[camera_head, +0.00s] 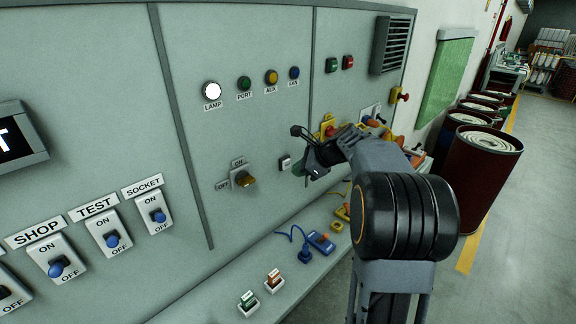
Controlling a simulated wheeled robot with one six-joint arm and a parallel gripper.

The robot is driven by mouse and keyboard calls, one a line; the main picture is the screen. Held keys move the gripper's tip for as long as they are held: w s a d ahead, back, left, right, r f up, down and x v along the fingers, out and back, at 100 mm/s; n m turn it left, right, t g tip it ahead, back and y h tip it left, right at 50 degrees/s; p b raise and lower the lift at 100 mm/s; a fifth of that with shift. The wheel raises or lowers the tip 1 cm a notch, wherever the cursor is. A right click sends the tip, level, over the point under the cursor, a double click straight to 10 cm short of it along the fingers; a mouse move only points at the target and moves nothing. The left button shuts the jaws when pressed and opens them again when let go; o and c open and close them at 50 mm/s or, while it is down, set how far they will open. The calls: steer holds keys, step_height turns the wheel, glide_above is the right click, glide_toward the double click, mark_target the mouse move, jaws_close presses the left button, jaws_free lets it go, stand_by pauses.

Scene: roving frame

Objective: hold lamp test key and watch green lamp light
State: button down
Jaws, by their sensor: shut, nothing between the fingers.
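My gripper (304,152) is shut and empty, close to the panel right of the ON/OFF rotary switch. A small pale key (285,163) on the panel is just left of it; I cannot tell whether they touch, and no label on the key is readable. A green round part (299,167) shows beside my gripper, partly hidden by it. The green lamp labelled PORT (244,82) is in the upper row and looks dark. Left of it the white round LAMP (211,91) is bright.
An amber AUX lamp (271,77) and a blue FAN lamp (294,73) continue the row. SHOP, TEST (111,239) and SOCKET toggles are lower left. A blue plug (321,242) lies on the ledge. Dark red drums (477,185) stand right.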

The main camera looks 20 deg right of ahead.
steer(key=shift+w, duration=0.15)
steer(key=shift+w+a+p, duration=0.2)
steer(key=shift+w+p, duration=0.05)
steer(key=shift+p, duration=0.15)
steer(key=shift+w+a, duration=0.15)
steer(key=shift+w, duration=0.2)
stand_by(0.9)
steer(key=shift+s, duration=0.15)
stand_by(0.4)
steer(key=shift+s+d, duration=0.35)
steer(key=shift+s, duration=0.25)
steer(key=shift+s+d, duration=0.35)
steer(key=shift+s, duration=0.4)
steer(key=shift+s+d, duration=0.35)
steer(key=shift+s, duration=0.45)
steer(key=shift+s+d, duration=0.35)
steer(key=shift+s, duration=0.4)
